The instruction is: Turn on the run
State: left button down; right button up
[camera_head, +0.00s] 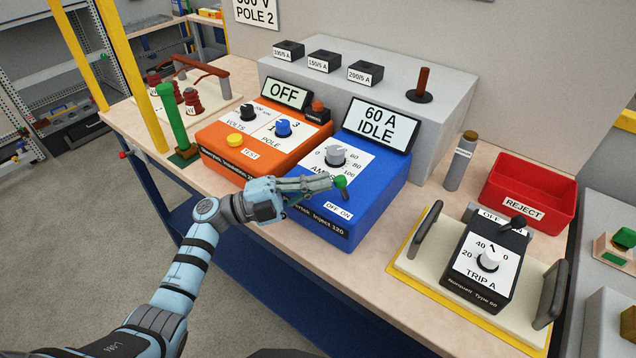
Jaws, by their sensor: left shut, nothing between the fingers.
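The blue injection unit (373,203) stands on the bench with a grey amps knob (336,155). Its display (382,125) reads "60 A IDLE". A green-tipped toggle lever (341,184) sits by the "OFF ON" label (338,209) near its front edge. My left gripper (332,182) is shut and empty, with its fingertips right beside the green tip; I cannot tell whether they touch. The gripper hides part of the unit's front. My right gripper does not show.
An orange tester (262,145) reading "OFF" stands to the left. A breaker marked "TRIP A" (487,262) sits on a plate with two handles at the right. A red reject bin (528,192) and a grey cylinder (460,162) stand behind it. A green post (172,118) rises at the left.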

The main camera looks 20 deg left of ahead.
pick_arm(q)
jog(key=shift+r, duration=0.2)
jog(key=shift+s+d+r+m+g+y+p, duration=0.15)
jog(key=shift+m+g+y+p, duration=0.3)
jog(key=shift+p, duration=0.25)
